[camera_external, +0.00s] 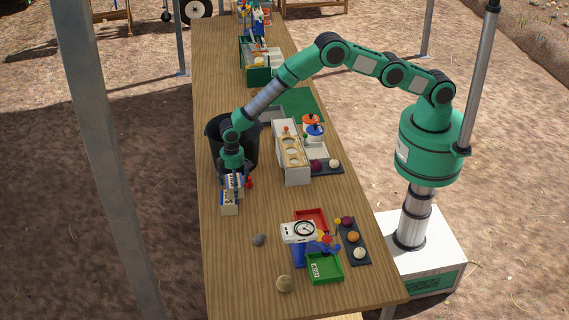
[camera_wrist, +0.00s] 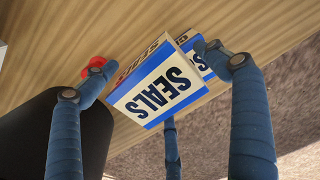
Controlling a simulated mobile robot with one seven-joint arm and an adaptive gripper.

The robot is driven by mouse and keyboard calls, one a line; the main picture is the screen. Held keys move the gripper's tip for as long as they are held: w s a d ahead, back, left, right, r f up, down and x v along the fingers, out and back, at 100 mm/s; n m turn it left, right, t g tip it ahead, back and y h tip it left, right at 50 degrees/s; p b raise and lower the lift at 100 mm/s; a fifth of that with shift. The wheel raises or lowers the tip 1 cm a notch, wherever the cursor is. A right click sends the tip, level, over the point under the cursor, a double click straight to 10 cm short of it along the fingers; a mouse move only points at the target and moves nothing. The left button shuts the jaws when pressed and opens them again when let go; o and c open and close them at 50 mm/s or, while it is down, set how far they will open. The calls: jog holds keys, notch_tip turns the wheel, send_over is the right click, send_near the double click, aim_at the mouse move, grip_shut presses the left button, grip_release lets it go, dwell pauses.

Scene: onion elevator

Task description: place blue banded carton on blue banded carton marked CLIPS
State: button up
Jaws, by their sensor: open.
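A blue-banded white carton marked SEALS (camera_wrist: 155,97) lies between the spread fingers of my gripper (camera_wrist: 152,72). A second blue-banded carton (camera_wrist: 205,68) shows partly behind it at the right; only the end of its lettering is visible, so I cannot read its mark. In the external view, my gripper (camera_external: 233,178) points down at the two cartons near the table's left edge, and the nearer carton (camera_external: 229,207) shows below the fingers. My gripper is open, with its fingers around the SEALS carton. I cannot tell whether the fingers touch it.
A black bin (camera_external: 214,130) stands just behind the cartons, and a small red object (camera_external: 249,183) lies beside them. A wooden rack with holes (camera_external: 291,165) is to the right. A grey stone (camera_external: 259,240) and a scale (camera_external: 299,232) are nearer. Front-left table is mostly clear.

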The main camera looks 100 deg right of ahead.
notch_tip(320, 180, up, 12)
jog(key=shift+r, duration=0.15)
dwell(0.7)
dwell(0.7)
